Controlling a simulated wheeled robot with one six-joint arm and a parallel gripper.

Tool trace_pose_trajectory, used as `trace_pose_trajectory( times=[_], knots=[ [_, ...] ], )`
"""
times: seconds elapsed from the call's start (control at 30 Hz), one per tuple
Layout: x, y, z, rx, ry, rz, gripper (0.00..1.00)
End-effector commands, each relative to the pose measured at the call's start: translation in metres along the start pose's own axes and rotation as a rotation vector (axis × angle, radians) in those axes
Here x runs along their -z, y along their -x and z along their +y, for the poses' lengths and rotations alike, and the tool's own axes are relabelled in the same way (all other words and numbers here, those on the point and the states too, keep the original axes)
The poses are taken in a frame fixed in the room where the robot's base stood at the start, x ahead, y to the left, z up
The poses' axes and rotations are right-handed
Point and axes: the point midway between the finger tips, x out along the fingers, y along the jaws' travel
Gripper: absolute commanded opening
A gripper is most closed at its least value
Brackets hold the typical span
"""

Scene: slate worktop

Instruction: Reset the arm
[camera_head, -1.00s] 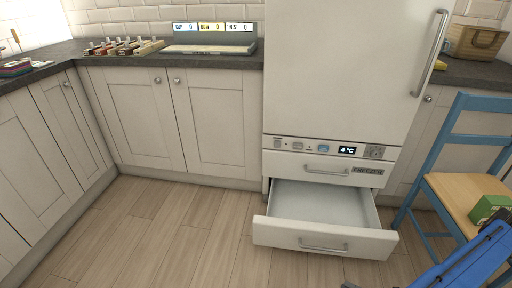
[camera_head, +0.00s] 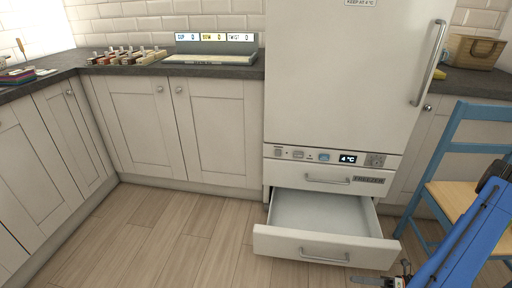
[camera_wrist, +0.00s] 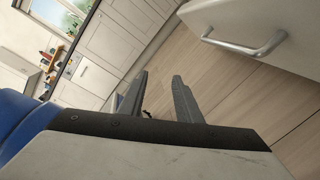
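My blue arm (camera_head: 463,240) reaches in from the lower right of the head view, in front of the blue chair. My gripper (camera_head: 385,281) shows small at the bottom edge there, just in front of the open freezer drawer and partly cut off. In the wrist view my gripper (camera_wrist: 160,77) has its two grey fingers apart, with only floor and cabinets seen between them. Nothing is held. A drawer front with a metal handle (camera_wrist: 246,46) is close by at the upper right of the wrist view.
The lower freezer drawer (camera_head: 325,246) is pulled out and its visible inside is empty. The blue chair (camera_head: 455,150) with a wooden seat stands right of the fridge (camera_head: 350,80). A display board (camera_head: 213,50) and several small items are on the worktop. The wooden floor at left is clear.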

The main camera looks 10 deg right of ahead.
Motion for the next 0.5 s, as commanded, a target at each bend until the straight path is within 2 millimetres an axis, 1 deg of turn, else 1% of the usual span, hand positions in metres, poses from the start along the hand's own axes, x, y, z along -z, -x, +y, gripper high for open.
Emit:
trace_pose_trajectory(
  times=[0.03, 0.1, 0.5],
  knots=[
    [-0.01, 0.0, 0.007, 0.004, 0.04, 0.037, 0.31],
    [-0.021, 0.0, 0.017, 0.004, 0.093, 0.088, 0.31],
    [-0.076, -0.01, 0.077, -0.007, 0.403, 0.37, 0.31]
  ],
)
